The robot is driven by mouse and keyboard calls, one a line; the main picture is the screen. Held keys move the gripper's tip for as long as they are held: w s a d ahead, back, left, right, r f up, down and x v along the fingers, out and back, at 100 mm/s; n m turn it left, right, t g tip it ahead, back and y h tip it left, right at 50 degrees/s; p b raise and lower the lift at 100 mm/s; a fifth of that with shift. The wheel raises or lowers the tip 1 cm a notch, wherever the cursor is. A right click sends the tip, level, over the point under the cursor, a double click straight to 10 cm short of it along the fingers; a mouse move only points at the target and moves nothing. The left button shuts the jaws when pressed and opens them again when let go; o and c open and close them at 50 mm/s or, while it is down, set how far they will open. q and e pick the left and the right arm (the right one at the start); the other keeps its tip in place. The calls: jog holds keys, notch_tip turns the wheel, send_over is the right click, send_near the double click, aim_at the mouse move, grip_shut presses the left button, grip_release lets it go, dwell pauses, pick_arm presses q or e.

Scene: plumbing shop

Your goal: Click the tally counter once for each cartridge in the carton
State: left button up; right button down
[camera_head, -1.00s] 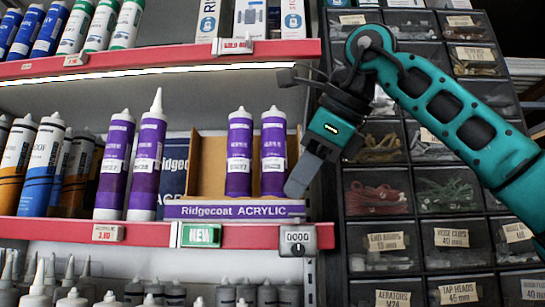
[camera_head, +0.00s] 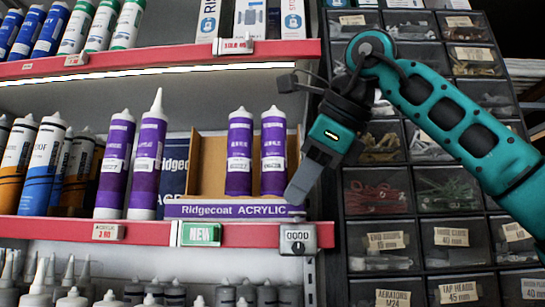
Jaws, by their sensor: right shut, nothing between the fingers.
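The carton (camera_head: 212,167) labelled "Ridgecoat ACRYLIC" stands on the middle shelf. Two purple cartridges (camera_head: 239,154) (camera_head: 273,152) stand upright in it, at its middle and right. The left part of the carton shows empty. The tally counter (camera_head: 297,240) is a small grey box on the red shelf edge, right of the carton; its display seems to read 0000. My right gripper (camera_head: 294,198) is shut and empty, its fingertips pointing down just above the counter's top, close to the carton's right end. I cannot tell if they touch. My left gripper is not in view.
Two purple cartridges (camera_head: 116,166) (camera_head: 147,160) stand outside the carton to its left. A green NEW tag (camera_head: 199,234) is on the red shelf edge (camera_head: 150,232). Clear-fronted parts drawers (camera_head: 453,190) fill the right side. Grey nozzled tubes stand on the shelf below.

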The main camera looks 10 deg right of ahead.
jog(key=shift+f, duration=0.45)
dwell(0.3)
jog(key=shift+r, duration=0.1)
jog(key=shift+r+p, duration=0.9)
jog(key=shift+r, duration=0.05)
notch_tip(320, 180, up, 2)
jog(key=shift+r+p, duration=0.15)
jog(key=shift+p, duration=0.4)
jog(key=shift+r, duration=0.4)
notch_tip(320, 180, up, 3)
jog(key=shift+f, duration=0.1)
dwell(0.4)
